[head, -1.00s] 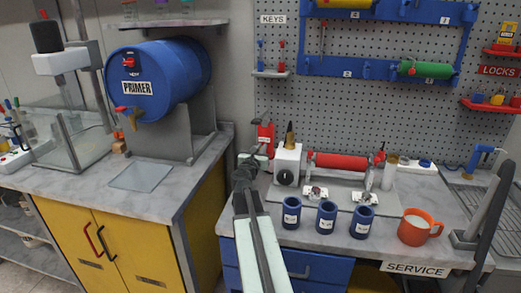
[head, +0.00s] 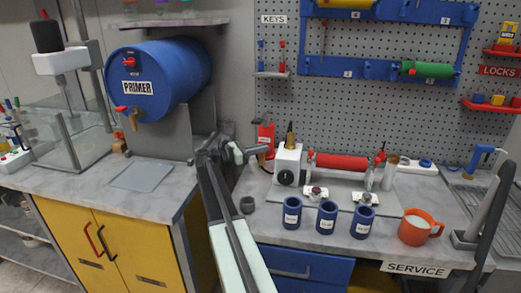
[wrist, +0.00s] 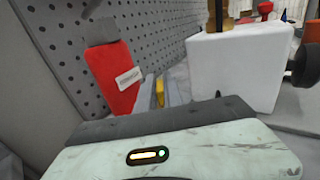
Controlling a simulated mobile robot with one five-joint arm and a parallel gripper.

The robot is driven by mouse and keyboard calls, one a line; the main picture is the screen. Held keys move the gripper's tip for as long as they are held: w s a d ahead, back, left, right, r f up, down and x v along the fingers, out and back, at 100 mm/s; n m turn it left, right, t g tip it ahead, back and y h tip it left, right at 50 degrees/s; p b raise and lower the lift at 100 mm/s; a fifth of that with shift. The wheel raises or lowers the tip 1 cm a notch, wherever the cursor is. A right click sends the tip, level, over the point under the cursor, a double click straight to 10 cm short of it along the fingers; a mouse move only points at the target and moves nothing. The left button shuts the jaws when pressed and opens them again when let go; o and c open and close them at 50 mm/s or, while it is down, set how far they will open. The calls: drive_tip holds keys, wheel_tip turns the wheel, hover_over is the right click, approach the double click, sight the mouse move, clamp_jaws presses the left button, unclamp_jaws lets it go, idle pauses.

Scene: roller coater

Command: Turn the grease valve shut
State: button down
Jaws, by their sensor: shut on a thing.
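A red upright body (wrist: 112,75) with a dark grey cap and a pale label stands against the pegboard in the wrist view. It also shows in the head view (head: 265,138), left of the white block. I cannot read its label, so I cannot confirm it is the grease valve. My gripper (wrist: 160,92) reaches in just right of it. Its grey fingers are shut on a small yellow piece (wrist: 159,93), which may be a lever. How that piece joins the red body is hidden. In the head view my gripper (head: 261,149) is small and partly unclear.
The white block (head: 288,164) with a dark knob stands close right of my gripper, beside a red roller (head: 341,161). Blue cups (head: 327,217) and an orange mug (head: 417,228) stand at the bench front. The blue primer drum (head: 165,75) is left.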

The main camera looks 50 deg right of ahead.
drive_tip(key=m+g+y, duration=0.1)
drive_tip(key=g, duration=0.1)
drive_tip(key=m+g+y, duration=0.1)
drive_tip(key=m+g, duration=0.1)
drive_tip(key=shift+w+d+y, duration=0.1)
drive_tip(key=shift+d+y, duration=0.1)
drive_tip(key=shift+y, duration=0.1)
drive_tip(key=shift+m+g+y, duration=1.2)
drive_tip(key=shift+g, duration=0.2)
drive_tip(key=shift+s+a+y, duration=0.1)
drive_tip(key=shift+s+y, duration=0.15)
drive_tip(key=shift+y, duration=0.05)
drive_tip(key=c, duration=1.5)
unclamp_jaws()
drive_tip(key=shift+s, duration=0.1)
